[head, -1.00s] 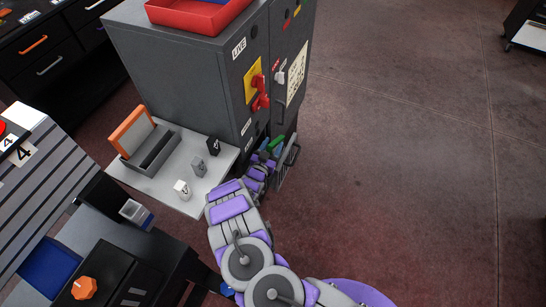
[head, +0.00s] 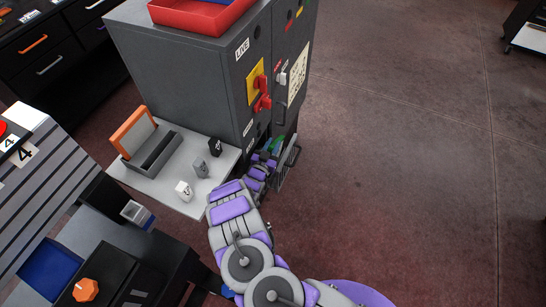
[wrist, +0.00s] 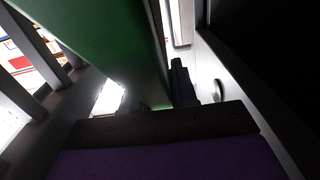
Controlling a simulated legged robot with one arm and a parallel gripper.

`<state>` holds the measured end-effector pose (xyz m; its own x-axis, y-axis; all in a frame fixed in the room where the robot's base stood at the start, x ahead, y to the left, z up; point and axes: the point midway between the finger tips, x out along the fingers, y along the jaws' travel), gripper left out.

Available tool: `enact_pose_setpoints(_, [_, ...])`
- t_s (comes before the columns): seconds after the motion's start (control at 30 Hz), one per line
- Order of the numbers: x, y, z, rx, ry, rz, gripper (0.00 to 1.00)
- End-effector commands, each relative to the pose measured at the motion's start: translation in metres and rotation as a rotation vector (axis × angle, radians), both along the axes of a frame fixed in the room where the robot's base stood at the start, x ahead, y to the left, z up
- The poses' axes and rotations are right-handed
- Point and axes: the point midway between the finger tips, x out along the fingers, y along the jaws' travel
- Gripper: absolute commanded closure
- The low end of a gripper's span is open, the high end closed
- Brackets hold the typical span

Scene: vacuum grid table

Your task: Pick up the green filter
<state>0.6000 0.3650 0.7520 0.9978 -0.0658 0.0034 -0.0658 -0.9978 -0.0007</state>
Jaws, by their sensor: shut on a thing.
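The green filter (head: 277,145) shows as a small green patch by the lower side of the grey cabinet. In the wrist view the green filter (wrist: 105,40) is a large flat green panel, tilted, filling the upper left close to the camera. My gripper (head: 268,154) is at the filter, low beside the cabinet, and is shut on it. In the wrist view a dark finger (wrist: 181,82) stands at the panel's right edge. The arm hides much of the filter and the contact in the head view.
A grey slotted rack (head: 288,163) is close to my gripper. The grey cabinet (head: 180,70) stands behind it, with a red switch handle (head: 262,102). A light shelf (head: 160,184) holds a tray and small blocks. The floor at right is clear.

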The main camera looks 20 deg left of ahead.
Motion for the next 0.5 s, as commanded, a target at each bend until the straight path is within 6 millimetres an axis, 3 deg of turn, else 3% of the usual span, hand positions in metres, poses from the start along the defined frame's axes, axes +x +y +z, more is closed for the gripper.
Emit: enact_pose_setpoints(0.5, [-0.0024, 0.0002, 0.003, -0.005, 0.01, 0.001, 1.0])
